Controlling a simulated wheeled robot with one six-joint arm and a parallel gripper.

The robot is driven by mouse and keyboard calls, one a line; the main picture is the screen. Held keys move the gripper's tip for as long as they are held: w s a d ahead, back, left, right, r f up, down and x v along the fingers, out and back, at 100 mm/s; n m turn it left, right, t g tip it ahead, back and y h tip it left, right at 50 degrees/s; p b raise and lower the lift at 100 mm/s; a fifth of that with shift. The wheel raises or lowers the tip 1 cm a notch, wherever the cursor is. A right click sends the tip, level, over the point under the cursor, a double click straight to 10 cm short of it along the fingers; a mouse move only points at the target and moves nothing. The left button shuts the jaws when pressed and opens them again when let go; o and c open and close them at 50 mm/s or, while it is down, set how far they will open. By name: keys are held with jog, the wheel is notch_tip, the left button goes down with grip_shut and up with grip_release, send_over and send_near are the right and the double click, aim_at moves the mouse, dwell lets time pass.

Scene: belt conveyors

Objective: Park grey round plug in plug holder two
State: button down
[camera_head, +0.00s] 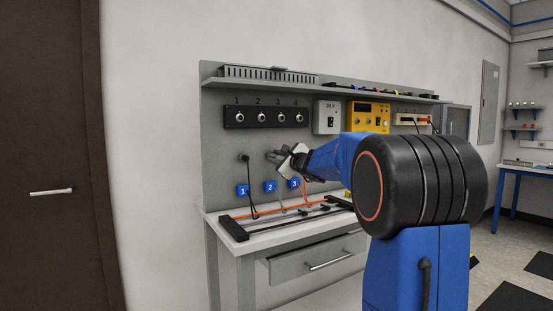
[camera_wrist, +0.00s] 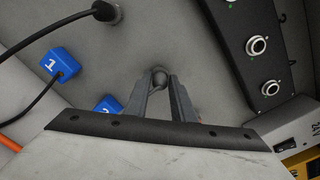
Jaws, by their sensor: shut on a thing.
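My gripper (camera_head: 274,156) is at the grey back panel (camera_head: 218,180), above the blue label 2 (camera_head: 270,187). In the wrist view my gripper (camera_wrist: 160,84) has its two fingers shut on the grey round plug (camera_wrist: 160,77), with only its rounded end showing between the tips. The plug is at or close to the panel; I cannot tell whether it is seated. Plug holder two itself is hidden behind the fingers and plug. Label 2 also shows, partly covered, in the wrist view (camera_wrist: 107,105).
A black plug (camera_head: 244,157) with a black cable sits above blue label 1 (camera_head: 242,190). Blue label 3 (camera_head: 294,183) is to the right, near an orange cable. A black strip with numbered sockets (camera_head: 267,116) is above my gripper. A narrow bench (camera_head: 290,227) lies below.

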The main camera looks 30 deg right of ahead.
jog(key=c, duration=1.4)
grip_release()
jog(key=shift+c, duration=0.2)
jog(key=s, duration=1.7)
jog(key=s+a+f+n+g+y, duration=0.2)
jog(key=s+a+f+n+g, duration=0.2)
jog(key=s+a+f+n, duration=0.6)
jog(key=s+a+f+n+g+y, duration=0.35)
jog(key=a+f, duration=0.25)
jog(key=a, duration=0.7)
jog(key=s+a+f+n+g+h, duration=0.35)
jog(key=s+f+n, duration=0.45)
jog(key=s+f, duration=0.45)
jog(key=s+d+f+n+g+h, duration=0.1)
jog(key=s+d+f+n, duration=0.1)
jog(key=s, duration=0.3)
jog(key=s+d+f+n+g+h, duration=0.1)
jog(key=s+d+f+n, duration=0.1)
jog(key=s, duration=0.4)
jog(key=shift+d+f+n+h, duration=0.15)
jog(key=shift+f+n+h, duration=0.15)
jog(key=shift+f+n, duration=0.45)
